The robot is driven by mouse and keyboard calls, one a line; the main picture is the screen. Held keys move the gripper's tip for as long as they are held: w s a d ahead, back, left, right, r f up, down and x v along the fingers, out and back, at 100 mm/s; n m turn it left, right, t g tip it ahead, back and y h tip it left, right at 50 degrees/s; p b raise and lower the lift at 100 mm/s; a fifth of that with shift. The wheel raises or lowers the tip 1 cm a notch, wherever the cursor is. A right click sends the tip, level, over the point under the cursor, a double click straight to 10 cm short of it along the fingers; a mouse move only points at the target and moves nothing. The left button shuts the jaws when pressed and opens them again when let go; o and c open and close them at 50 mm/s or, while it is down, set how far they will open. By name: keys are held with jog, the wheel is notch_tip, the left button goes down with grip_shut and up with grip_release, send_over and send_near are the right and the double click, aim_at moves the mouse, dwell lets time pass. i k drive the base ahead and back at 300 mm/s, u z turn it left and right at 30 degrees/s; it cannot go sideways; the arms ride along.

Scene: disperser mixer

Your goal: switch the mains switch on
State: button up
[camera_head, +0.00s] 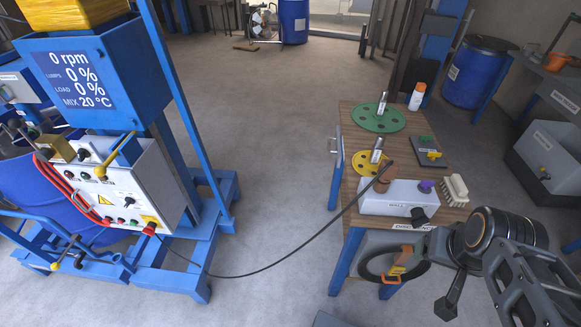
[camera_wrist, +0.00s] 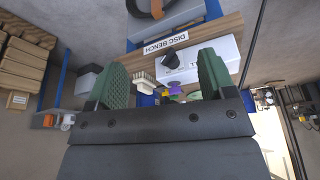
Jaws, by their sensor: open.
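The white control panel (camera_head: 128,190) is on the blue mixer at the left of the head view. It carries several knobs and buttons and a yellow warning triangle. A yellow plate with a red knob (camera_head: 149,224) is at its lower right corner; it may be the mains switch, but its label and position are too small to read. My gripper (camera_wrist: 162,65) is open in the wrist view, with nothing held between its green pads. My arm is at the lower right of the head view, by the disc bench, far from the panel.
The disc bench (camera_head: 345,223) holds a green disc (camera_head: 378,117), a yellow disc (camera_head: 370,163), a white box (camera_head: 398,198) and a brush (camera_head: 454,190). A black cable (camera_head: 290,262) runs from the panel to the bench. The display (camera_head: 75,75) reads 0 rpm. Open floor lies between mixer and bench.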

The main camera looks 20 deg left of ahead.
aim_at(148, 230)
jog(key=u, duration=2.15)
jog(key=i, duration=1.25)
jog(key=u, duration=2.1)
jog(key=i, duration=0.5)
jog(key=z, duration=0.05)
